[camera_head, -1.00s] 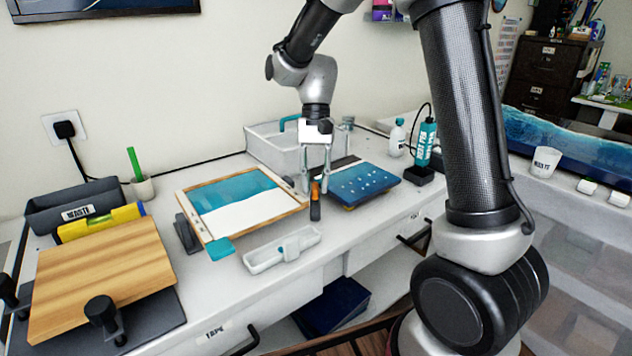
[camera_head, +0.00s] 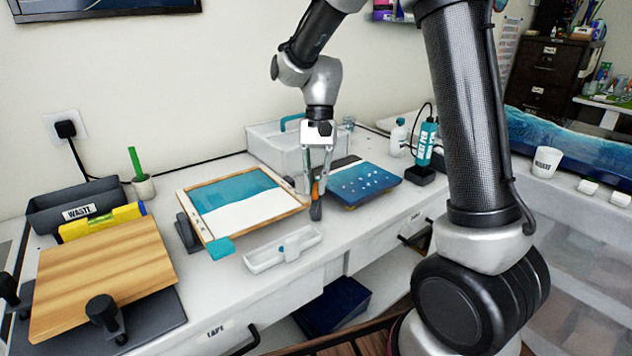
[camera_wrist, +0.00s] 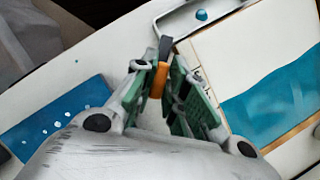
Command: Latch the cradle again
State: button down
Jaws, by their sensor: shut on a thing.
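The cradle holds a wood-framed panel (camera_head: 270,222) with a teal band over a white band; it also shows at the right of the wrist view (camera_wrist: 272,97). A dark lever with an orange part (camera_head: 316,211) stands at the panel's right edge. It looks like the latch and leans slightly. My gripper (camera_head: 317,184) points down over it, with its fingers shut on the lever. In the wrist view the orange part (camera_wrist: 158,80) lies between the fingertips. The latch's seat is hidden, so I cannot tell whether it is engaged.
A blue board with white dots (camera_head: 362,184) lies close to the right of my gripper. A white tray (camera_head: 283,250) is in front and a white bin (camera_head: 262,148) behind. A teal bottle (camera_head: 426,143) stands further right. A wooden board (camera_head: 100,278) is at the far left.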

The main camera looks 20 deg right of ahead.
jog(key=m+t+y, duration=0.1)
jog(key=m, duration=0.4)
jog(key=shift+m+t+y, duration=0.6)
jog(key=shift+m+t, duration=0.3)
jog(key=shift+m, duration=1)
jog(key=c, duration=1.7)
grip_release()
jog(key=v, duration=1.2)
jog(key=shift+d, duration=0.1)
